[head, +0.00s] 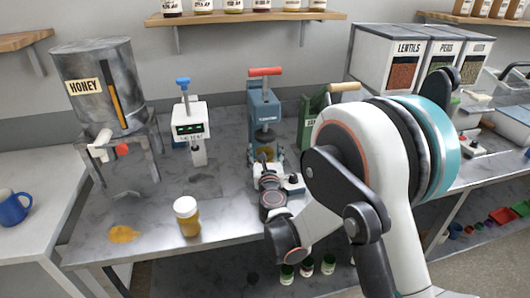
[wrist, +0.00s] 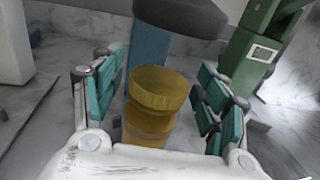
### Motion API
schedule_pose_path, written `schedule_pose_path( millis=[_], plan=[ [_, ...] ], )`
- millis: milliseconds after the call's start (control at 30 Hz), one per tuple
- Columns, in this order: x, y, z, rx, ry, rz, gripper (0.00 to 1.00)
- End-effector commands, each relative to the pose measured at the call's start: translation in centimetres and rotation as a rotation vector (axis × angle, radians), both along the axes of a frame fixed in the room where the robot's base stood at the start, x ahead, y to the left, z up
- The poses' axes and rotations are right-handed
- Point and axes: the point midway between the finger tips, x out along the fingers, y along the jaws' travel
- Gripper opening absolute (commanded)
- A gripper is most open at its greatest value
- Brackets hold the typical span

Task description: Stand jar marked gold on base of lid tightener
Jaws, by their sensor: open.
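The lid tightener (head: 265,104) is a blue press with a red handle; its dark round pressing head (wrist: 180,17) hangs above and behind the jar in the wrist view. A gold-lidded jar (wrist: 158,90) stands upright in front of the blue column, and a bit of gold shows at the tightener in the head view (head: 265,154). My gripper (wrist: 160,78) is open, with its teal finger pads on either side of the jar and gaps to both. In the head view my gripper (head: 269,181) reaches toward the tightener. The jar's foot and the tightener's base are mostly hidden.
A white-lidded jar of honey (head: 188,218) stands near the bench's front edge, by a yellow spill (head: 123,234). A green machine (head: 310,120) is close on the tightener's right. A white device with a blue knob (head: 188,125) and the honey tank (head: 100,85) stand left.

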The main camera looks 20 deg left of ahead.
Motion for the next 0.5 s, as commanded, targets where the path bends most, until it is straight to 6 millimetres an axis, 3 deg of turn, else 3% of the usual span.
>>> schedule_pose_path(
  millis=[500],
  plan=[
    [-9.0,-3.6,-0.2,0.000,0.000,0.002,0.68]
  ],
)
